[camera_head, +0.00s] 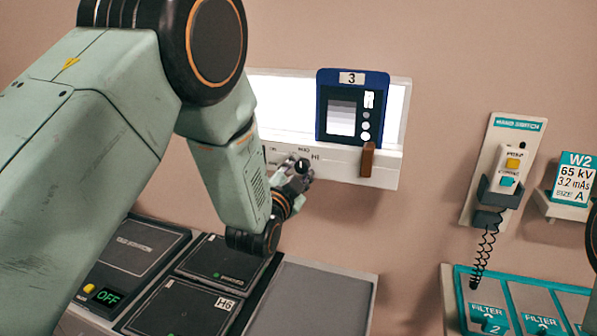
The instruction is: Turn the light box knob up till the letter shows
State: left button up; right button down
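The light box (398,112) is on the wall and its panel glows white. A blue-framed film (380,79) marked "3" stands against it, with grey steps and a column of pale spots. The top spot has a small dark mark that I cannot read. My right gripper is not in view.
A brown block (367,160) sticks out from the ledge. A hand switch (509,167) on a coiled cord hangs at right, near a W2 sign (573,178). Filter plates (486,302) lie below. A console with an "OFF" display (107,297) and a grey panel (312,303) lie under my arm.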

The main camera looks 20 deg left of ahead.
pick_arm(q)
jog(key=o, duration=0.4)
jog(key=shift+s, duration=0.1)
jog(key=shift+s, duration=0.35)
jog(key=s, duration=1.1)
jog(key=shift+s+a, duration=0.1)
jog(key=shift+a, duration=0.1)
